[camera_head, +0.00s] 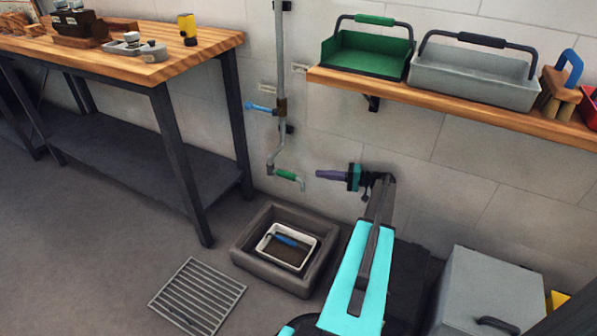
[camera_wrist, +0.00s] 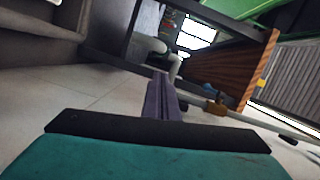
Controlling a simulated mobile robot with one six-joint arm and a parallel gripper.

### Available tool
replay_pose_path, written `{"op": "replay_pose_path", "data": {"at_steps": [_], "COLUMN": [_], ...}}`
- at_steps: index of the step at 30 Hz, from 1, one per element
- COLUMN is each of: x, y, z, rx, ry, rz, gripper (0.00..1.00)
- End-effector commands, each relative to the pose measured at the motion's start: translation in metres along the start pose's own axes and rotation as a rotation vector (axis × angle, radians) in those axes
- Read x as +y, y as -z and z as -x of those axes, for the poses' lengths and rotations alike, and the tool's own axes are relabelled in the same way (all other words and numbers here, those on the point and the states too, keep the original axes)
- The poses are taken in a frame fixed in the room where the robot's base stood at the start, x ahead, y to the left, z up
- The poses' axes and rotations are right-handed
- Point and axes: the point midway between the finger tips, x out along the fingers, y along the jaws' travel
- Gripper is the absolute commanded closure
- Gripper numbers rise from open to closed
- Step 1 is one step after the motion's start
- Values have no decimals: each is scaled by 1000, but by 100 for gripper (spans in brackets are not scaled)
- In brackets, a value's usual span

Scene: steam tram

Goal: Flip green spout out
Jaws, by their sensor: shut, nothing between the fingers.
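The green spout (camera_head: 287,175) is a green sleeve on a short grey arm at the foot of the wall pipe (camera_head: 282,60). It points right, seemingly along the wall, and its grey tip bends down. My gripper (camera_head: 318,174) has purple fingers, shut and empty, pointing left at the spout tip with a small gap in the head view. In the wrist view, the shut fingers (camera_wrist: 160,76) end near a pale curved pipe piece (camera_wrist: 175,67). The green sleeve cannot be made out there.
A stone basin (camera_head: 245,248) with a white tray (camera_head: 263,247) stands on the floor below the spout. A blue valve handle (camera_head: 259,107) is higher on the pipe. A workbench (camera_head: 215,50) is left, a wall shelf (camera_head: 440,97) above right, a grey box (camera_head: 490,285) lower right.

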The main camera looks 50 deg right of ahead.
Motion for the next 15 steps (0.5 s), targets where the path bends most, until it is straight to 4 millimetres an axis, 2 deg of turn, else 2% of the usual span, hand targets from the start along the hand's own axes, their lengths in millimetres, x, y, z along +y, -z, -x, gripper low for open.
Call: {"op": "replay_pose_path", "data": {"at_steps": [15], "x": [1], "y": [0], "z": [-6], "rx": [0], "ry": [0], "rz": [0], "gripper": [100]}}
